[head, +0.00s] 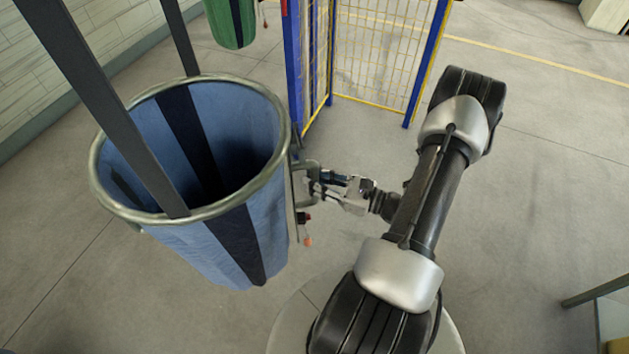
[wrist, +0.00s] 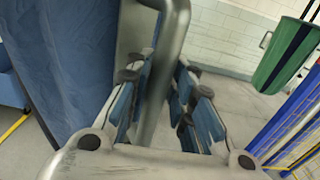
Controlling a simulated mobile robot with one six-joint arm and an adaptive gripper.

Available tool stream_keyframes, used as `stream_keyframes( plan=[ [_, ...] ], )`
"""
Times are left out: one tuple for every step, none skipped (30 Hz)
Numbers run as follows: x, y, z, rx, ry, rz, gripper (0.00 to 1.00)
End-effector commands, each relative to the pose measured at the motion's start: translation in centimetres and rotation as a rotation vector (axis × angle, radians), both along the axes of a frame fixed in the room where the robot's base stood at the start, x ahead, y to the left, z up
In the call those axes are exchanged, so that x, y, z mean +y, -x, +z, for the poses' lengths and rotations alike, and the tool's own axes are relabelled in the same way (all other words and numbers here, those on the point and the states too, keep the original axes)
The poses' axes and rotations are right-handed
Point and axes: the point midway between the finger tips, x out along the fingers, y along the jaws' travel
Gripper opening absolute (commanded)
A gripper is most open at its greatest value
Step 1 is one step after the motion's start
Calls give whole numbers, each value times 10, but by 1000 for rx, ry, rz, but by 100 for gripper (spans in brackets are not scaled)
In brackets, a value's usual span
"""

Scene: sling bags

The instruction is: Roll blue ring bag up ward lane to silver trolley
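The blue ring bag (head: 225,245) hangs open at the left of the head view, with a metal ring rim and dark straps rising from it. Its blue side also fills the left of the wrist view (wrist: 55,65). A grey metal handle (wrist: 165,70) stands out from the bag's side, facing my arm. My gripper (head: 318,183) is at this handle, its blue-padded fingers on either side of the bar, and looks shut on it. Part of the far fingers is hidden behind the bar. I see no silver trolley in either view.
A green bag (head: 231,22) hangs beyond the blue one. A blue-framed yellow mesh fence (head: 375,60) stands behind the gripper. A tiled wall (head: 40,60) runs along the left. The grey floor at right is mostly clear, with a table edge (head: 600,290) at lower right.

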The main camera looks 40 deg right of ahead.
Motion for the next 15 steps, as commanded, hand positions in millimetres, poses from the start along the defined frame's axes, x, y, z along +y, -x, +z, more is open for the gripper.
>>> stream_keyframes(
  plan=[
    [0,0,0,0,0,0,27],
    [0,0,0,0,0,1,29],
    [0,0,0,0,0,1,31],
    [0,0,0,0,0,1,33],
    [0,0,0,0,0,1,35],
    [0,0,0,0,0,1,38],
    [1,0,0,0,0,1,38],
    [1,0,0,0,0,2,38],
    [1,0,0,-1,0,2,38],
    [1,0,0,-1,0,2,38],
    [1,0,0,-1,0,2,38],
    [1,0,0,-1,0,2,38],
    [1,0,0,-1,0,2,38],
    [1,0,0,-1,0,2,38],
    [0,1,0,-1,0,2,38]
  ],
)
